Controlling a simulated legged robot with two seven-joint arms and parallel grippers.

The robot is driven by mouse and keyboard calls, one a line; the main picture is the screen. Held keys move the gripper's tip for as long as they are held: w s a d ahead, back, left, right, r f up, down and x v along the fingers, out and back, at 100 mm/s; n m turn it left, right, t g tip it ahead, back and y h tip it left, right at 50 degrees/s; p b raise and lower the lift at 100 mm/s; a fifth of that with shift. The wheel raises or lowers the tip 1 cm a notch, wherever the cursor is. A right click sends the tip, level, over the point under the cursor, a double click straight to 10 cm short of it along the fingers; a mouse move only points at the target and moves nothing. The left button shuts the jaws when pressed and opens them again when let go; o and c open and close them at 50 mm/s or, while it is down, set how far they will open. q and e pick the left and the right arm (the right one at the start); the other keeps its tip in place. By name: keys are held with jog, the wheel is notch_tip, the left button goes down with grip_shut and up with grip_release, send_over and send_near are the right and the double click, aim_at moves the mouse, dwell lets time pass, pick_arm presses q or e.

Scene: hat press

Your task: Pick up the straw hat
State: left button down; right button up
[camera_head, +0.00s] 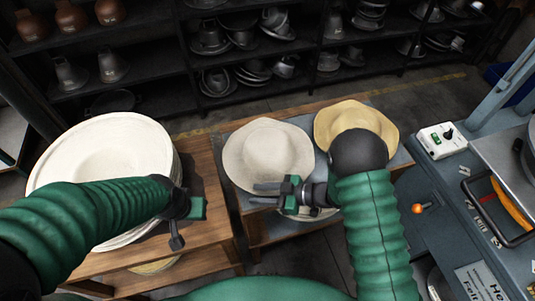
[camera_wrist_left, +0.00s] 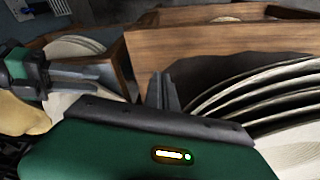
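A tan straw hat (camera_head: 330,122) lies on the grey-topped table, partly hidden behind my right arm. A cream hat (camera_head: 268,150) lies beside it on the left. My right gripper (camera_head: 257,193) is at the near edge of the cream hat, its fingers apart and nothing seen between them. It also shows in the left wrist view (camera_wrist_left: 92,78), with part of the tan hat (camera_wrist_left: 22,115) below it. My left gripper (camera_head: 176,241) is beside the large white stack, fingers together and empty. Its fingers also show in the left wrist view (camera_wrist_left: 163,92).
A stack of large white hats (camera_head: 105,150) stands on the wooden table (camera_head: 205,200) at left. A blue-grey machine bench (camera_head: 440,220) with a control box (camera_head: 440,138) is at right. Dark shelves (camera_head: 150,85) with metal hat moulds run along the back.

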jog(key=shift+a, duration=0.1)
jog(key=shift+d, duration=0.85)
grip_shut()
jog(key=shift+a, duration=0.55)
jog(key=shift+d, duration=0.1)
jog(key=shift+d, duration=0.15)
